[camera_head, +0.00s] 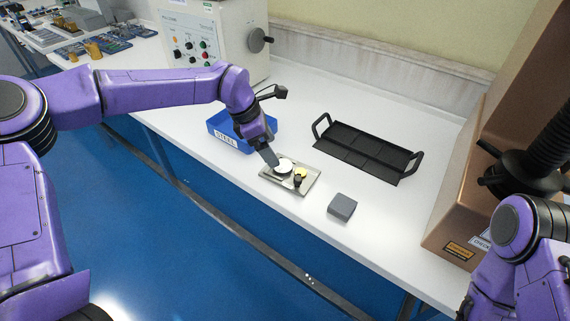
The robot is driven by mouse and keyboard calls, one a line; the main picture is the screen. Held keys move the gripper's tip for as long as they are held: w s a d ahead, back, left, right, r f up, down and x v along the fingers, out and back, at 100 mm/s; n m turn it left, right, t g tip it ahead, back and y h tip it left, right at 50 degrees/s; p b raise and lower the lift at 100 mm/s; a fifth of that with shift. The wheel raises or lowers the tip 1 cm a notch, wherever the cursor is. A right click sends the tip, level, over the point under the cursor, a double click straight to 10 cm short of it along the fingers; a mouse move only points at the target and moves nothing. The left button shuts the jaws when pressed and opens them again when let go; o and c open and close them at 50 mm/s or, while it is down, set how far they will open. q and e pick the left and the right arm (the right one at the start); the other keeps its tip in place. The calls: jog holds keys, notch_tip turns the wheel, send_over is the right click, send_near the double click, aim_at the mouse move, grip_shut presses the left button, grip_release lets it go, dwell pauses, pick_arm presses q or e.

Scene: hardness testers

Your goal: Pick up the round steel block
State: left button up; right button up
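A round, pale, shiny disc (284,164), which looks like the round steel block, lies on a small metal tray (306,187) near the table's front edge. A yellow round piece (301,173) and a small dark piece (297,181) are beside it on the tray. My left gripper (272,160) points down at the disc's left edge. Its fingers show as one grey shape, so I cannot tell its opening or whether it touches the disc. My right arm shows at the lower right, but its fingertips are out of view.
A blue bin labelled STEEL (225,139) stands just behind my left gripper. A grey square block (342,207) lies right of the tray. A black handled tray (362,152) lies behind. Testers stand at the back left (205,40) and right (500,110).

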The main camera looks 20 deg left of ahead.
aim_at(283, 167)
pick_arm(q)
jog(key=shift+s+d+f, duration=0.15)
jog(key=shift+f, duration=0.25)
jog(key=x, duration=0.3)
jog(key=p+x, duration=0.1)
jog(key=x, duration=0.1)
jog(key=shift+w+f, duration=0.2)
jog(key=shift+w, duration=0.2)
jog(key=shift+s+f, duration=0.2)
jog(key=c, duration=1.4)
